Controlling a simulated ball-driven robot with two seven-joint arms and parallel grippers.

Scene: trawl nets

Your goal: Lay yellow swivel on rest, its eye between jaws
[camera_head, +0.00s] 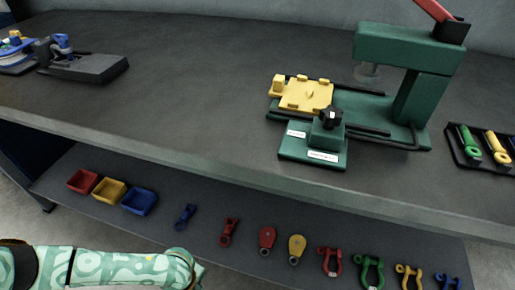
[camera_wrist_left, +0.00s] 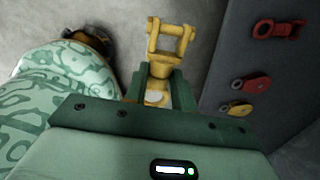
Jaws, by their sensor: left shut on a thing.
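In the left wrist view, my left gripper (camera_wrist_left: 157,92) is shut on the yellow swivel (camera_wrist_left: 165,45). Its forked end with a cross pin points up and away from the fingers. The swivel's other end sits between the green fingers and is partly hidden. In the head view my left forearm lies at the bottom left, and its gripper and the swivel are not seen. A green press (camera_head: 404,95) stands on the bench, with a yellow fixture plate (camera_head: 306,95) on its base. I cannot tell which part is the rest or the jaws. My right gripper is not in view.
Red, yellow and blue bins (camera_head: 110,192) stand on the lower shelf (camera_head: 160,175) beside a row of loose fittings, including a red swivel (camera_head: 229,231). A dark tray (camera_head: 461,157) holds green and yellow fittings at right. The bench middle (camera_head: 190,80) is clear.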

